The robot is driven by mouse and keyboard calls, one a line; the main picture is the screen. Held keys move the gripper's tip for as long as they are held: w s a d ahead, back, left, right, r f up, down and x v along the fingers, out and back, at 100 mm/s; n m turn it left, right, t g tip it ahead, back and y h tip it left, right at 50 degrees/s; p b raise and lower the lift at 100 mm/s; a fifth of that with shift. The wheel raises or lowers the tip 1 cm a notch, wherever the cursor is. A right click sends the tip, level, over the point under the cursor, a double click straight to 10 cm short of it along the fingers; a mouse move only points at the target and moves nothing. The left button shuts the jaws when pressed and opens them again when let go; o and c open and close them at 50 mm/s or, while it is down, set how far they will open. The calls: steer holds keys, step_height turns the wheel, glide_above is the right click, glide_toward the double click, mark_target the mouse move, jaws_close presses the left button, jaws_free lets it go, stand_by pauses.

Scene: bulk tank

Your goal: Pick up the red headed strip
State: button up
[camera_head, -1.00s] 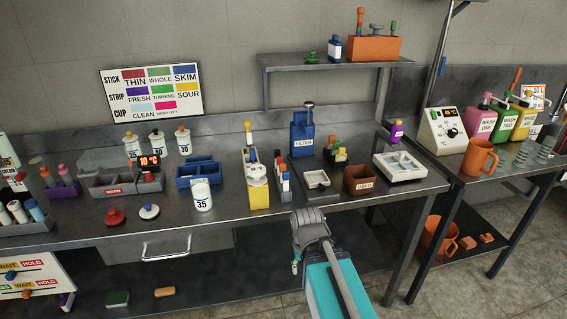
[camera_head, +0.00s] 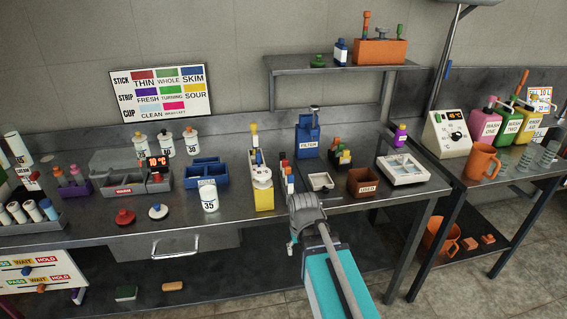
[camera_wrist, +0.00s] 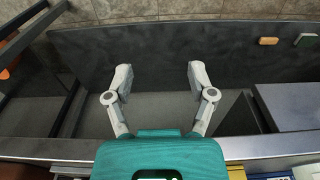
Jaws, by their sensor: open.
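A narrow white rack (camera_head: 288,181) stands near the table's front edge, right of the yellow-based unit, and holds several small pieces with red and blue heads. I cannot tell for sure which is the red headed strip; my arm partly covers the rack's lower end. A dark holder (camera_head: 340,157) behind it also holds pieces with coloured heads, red among them. My gripper shows in the wrist view (camera_wrist: 157,78) with its two fingers wide apart and nothing between them. It hangs at the table's front edge, with the lower shelf below, just in front of the rack.
A yellow-based unit (camera_head: 263,193) stands left of the rack. A small grey tray (camera_head: 320,182) and a brown USED box (camera_head: 364,184) are to the right. A lower shelf (camera_wrist: 215,45) runs beneath the table.

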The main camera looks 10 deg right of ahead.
mark_target(285, 160)
steer(key=w+r+t+p, duration=0.2)
steer(key=w+r+p, duration=0.8)
steer(key=r, duration=0.3)
steer(key=w+r+t+p, duration=0.2)
steer(key=w+r+p, duration=0.9)
steer(key=r+p, duration=0.2)
steer(key=shift+r+p, duration=0.2)
steer(key=shift+p, duration=0.1)
steer(key=shift+w+f, duration=0.1)
steer(key=b+x, duration=0.8)
steer(key=shift+w+d+f, duration=0.1)
steer(key=shift+f, duration=0.15)
steer(key=b+x, duration=0.3)
steer(key=shift+d+f, duration=0.1)
steer(key=shift+f, duration=0.3)
steer(key=shift+w+f+b, duration=0.25)
steer(key=shift+f+b, duration=0.45)
steer(key=shift+b, duration=0.3)
